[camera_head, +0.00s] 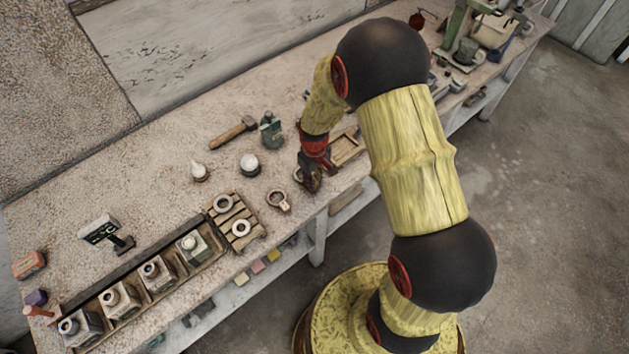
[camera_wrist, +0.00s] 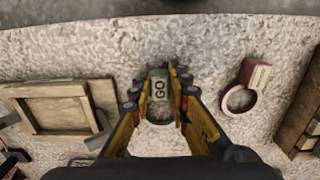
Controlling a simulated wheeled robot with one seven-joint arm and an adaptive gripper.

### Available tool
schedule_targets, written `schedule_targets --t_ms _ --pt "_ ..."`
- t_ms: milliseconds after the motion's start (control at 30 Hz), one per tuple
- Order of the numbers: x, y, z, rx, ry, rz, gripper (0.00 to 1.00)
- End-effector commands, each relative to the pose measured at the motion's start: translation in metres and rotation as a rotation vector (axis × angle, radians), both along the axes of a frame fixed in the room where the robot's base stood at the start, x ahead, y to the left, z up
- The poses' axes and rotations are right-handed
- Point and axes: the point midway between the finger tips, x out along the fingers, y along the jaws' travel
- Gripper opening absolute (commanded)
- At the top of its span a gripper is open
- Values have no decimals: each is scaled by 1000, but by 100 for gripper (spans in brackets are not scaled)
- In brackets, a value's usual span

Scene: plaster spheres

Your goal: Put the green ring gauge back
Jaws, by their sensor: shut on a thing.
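The green ring gauge (camera_wrist: 159,90) is in the wrist view, a small grey-green tag marked "GO" with its ring end toward my wrist. My gripper (camera_wrist: 160,86) has a finger on each side of it and is shut on it. In the head view my gripper (camera_head: 310,182) is low over the bench near its front edge and largely hides the gauge. I cannot tell whether the gauge touches the bench. A second ring gauge with a reddish tag (camera_wrist: 241,98) lies flat to the right in the wrist view; it also shows in the head view (camera_head: 278,201).
A shallow wooden tray (camera_wrist: 62,92) lies left in the wrist view. A slatted wooden rack (camera_head: 252,239) holds two pale rings. A long tray (camera_head: 140,318) holds several square bottles.

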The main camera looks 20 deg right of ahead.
Motion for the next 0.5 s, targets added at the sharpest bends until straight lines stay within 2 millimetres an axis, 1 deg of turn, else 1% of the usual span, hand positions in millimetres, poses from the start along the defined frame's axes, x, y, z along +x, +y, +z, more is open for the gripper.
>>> schedule_targets --t_ms 100,133,400,500 --pt "0 0 -4 0 0 0 0" --pt "0 0 -3 0 0 0 19" --pt "0 0 -3 0 0 0 35" --pt "0 0 -3 0 0 0 36"
